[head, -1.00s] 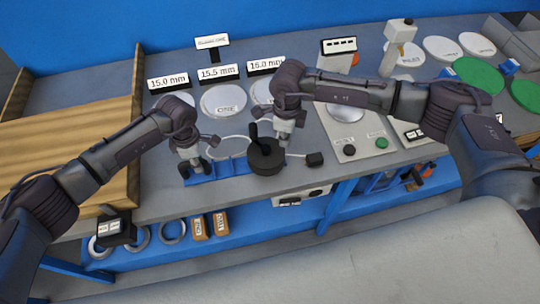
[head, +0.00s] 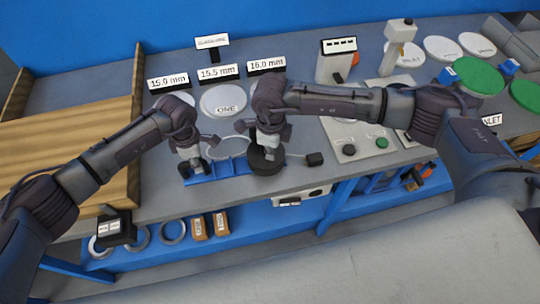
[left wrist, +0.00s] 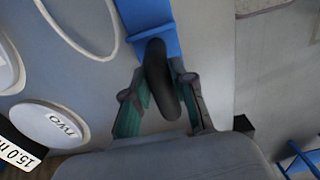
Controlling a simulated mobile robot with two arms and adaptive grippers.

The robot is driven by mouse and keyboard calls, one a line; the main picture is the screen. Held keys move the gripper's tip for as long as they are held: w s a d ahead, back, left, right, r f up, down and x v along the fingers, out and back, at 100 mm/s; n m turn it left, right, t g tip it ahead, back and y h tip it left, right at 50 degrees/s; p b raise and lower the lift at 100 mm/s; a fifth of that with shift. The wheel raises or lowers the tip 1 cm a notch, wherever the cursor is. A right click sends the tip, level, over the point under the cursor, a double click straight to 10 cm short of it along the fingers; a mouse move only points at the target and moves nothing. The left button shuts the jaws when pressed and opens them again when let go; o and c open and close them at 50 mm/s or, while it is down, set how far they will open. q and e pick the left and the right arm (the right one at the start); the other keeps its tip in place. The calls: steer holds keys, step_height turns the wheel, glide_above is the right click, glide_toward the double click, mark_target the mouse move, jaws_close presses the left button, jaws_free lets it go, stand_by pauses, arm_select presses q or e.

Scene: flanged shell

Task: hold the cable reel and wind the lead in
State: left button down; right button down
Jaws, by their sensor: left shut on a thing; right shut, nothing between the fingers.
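The cable reel has a round black drum (head: 265,168) at the right end of a blue base strip (head: 222,173) on the bench. My left gripper (head: 190,168) is shut on a black grip at the left end of that strip. The left wrist view shows this rounded grip (left wrist: 160,80) between the fingers, over the blue strip. A white lead loops behind the base (head: 228,138), and some leads right to a black plug (head: 315,158). My right gripper (head: 267,150) is shut and empty, close above the drum. It hides the drum's top and crank; contact cannot be told.
Round plates, one marked ONE (head: 223,100), and size signs (head: 218,72) stand behind the reel. A grey panel with black and green buttons (head: 365,140) is to the right. A wooden board (head: 70,150) is at left. Rings and small boxes lie on the lower shelf.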

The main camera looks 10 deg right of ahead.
steer(key=shift+a, duration=0.45)
steer(key=shift+w+r, duration=0.1)
steer(key=shift+r, duration=0.05)
step_height(320, 180, up, 9)
stand_by(0.7)
stand_by(0.4)
steer(key=w+a+r, duration=0.3)
steer(key=w+a, duration=0.1)
steer(key=w, duration=0.2)
step_height(320, 180, down, 6)
steer(key=shift+s+a, duration=0.15)
stand_by(1.4)
